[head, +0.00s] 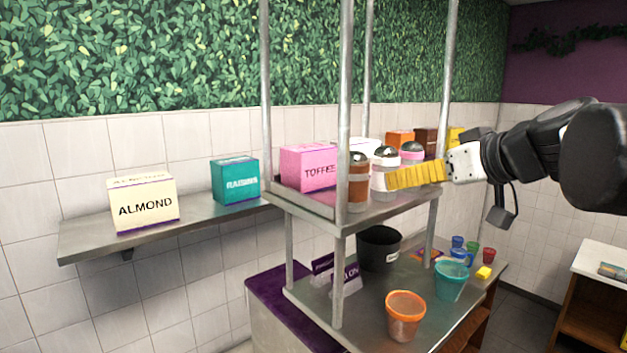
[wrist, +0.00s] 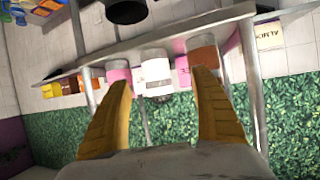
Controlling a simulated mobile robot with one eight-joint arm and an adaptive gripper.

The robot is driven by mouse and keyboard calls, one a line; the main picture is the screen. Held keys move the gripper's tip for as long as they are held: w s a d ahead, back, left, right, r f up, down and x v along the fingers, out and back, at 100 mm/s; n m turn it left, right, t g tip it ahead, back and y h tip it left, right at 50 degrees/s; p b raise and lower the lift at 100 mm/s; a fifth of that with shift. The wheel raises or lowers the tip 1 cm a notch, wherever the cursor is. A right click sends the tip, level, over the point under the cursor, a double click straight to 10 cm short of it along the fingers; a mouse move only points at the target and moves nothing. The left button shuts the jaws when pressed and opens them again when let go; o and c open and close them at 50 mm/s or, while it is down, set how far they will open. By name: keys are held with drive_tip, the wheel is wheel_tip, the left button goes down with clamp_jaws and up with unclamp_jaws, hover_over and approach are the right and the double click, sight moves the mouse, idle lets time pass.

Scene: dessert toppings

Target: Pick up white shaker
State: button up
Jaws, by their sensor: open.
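The white shaker (head: 379,181) with a dark domed lid stands on the upper metal shelf, between a brown shaker (head: 358,185) and a pink shaker (head: 411,150). My gripper (head: 392,181) reaches in from the right, its yellow fingers partly covering the white shaker. In the wrist view the white shaker (wrist: 155,72) shows in the gap between the open fingers of my gripper (wrist: 163,80). The left fingertip is near the pink shaker (wrist: 118,71) and the right one overlaps the brown shaker (wrist: 203,50). I cannot tell whether either finger touches a shaker.
A pink toffee box (head: 308,168) sits beside the brown shaker. Metal posts (head: 345,100) rise around the shelf. The lower counter holds a black bucket (head: 379,250), an orange cup (head: 405,318) and a teal cup (head: 451,283). A wall shelf holds an almond box (head: 143,208).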

sight(384, 178)
drive_tip(key=w, duration=0.3)
drive_tip(key=w+f+p, duration=0.1)
drive_tip(key=w, duration=0.1)
drive_tip(key=shift+w+a, duration=0.3)
drive_tip(key=shift+w, duration=0.05)
drive_tip(key=p+x, duration=0.1)
drive_tip(key=x, duration=0.4)
drive_tip(key=shift+w+a, duration=0.1)
drive_tip(key=shift+a, duration=0.1)
drive_tip(key=shift+s, duration=0.3)
drive_tip(key=shift+c, duration=0.9)
drive_tip(key=shift+w, duration=0.1)
drive_tip(key=c, duration=1.2)
